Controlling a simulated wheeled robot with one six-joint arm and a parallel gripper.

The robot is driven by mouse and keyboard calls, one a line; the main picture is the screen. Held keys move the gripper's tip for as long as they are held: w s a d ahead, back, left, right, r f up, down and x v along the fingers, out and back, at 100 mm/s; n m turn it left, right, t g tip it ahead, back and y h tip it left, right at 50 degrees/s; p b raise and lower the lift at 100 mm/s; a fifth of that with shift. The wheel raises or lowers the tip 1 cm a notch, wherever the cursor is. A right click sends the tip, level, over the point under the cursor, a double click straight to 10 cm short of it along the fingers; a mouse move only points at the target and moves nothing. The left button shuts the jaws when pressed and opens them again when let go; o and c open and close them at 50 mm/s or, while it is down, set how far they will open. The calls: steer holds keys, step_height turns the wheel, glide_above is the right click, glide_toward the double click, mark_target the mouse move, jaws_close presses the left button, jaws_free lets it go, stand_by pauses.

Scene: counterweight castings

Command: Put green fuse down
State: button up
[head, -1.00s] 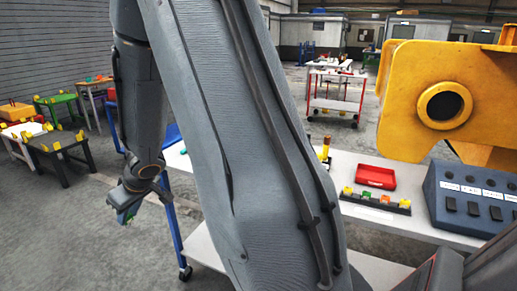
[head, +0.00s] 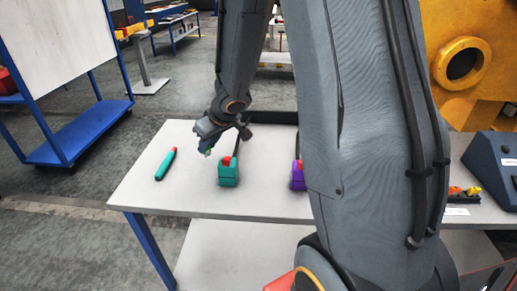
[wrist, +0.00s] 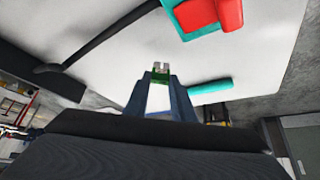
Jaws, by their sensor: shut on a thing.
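The green fuse (wrist: 161,79) is pinched between the fingertips of my gripper (wrist: 160,90) in the wrist view. In the head view my gripper (head: 205,142) is tilted down over the left half of the white table (head: 265,204), and the fuse (head: 208,152) shows as a small green bit below it. The fuse appears held above the tabletop; the exact height is hard to tell. My arm hides part of the table to the right.
A teal block with a red top (head: 228,173) stands close to my gripper. A teal cylinder (head: 165,164) lies left, and a purple block (head: 298,176) stands right. A fuse holder (head: 464,196) and a dark console (head: 494,168) are far right. White tabletop between the teal things is clear.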

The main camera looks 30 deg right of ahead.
steer(key=d+r+m+p, duration=0.1)
steer(key=d+r+p, duration=0.3)
steer(key=d, duration=0.4)
steer(key=d+r+p, duration=0.3)
steer(key=d+r, duration=0.1)
steer(key=d, duration=0.3)
steer(key=b, duration=0.3)
glide_above(253, 148)
steer(key=shift+h, duration=0.4)
step_height(253, 148, down, 6)
steer(key=shift+s+f, duration=0.1)
steer(key=shift+f+b, duration=0.85)
steer(key=shift+f, duration=1.2)
steer(key=shift+f, duration=0.2)
steer(key=o, duration=1)
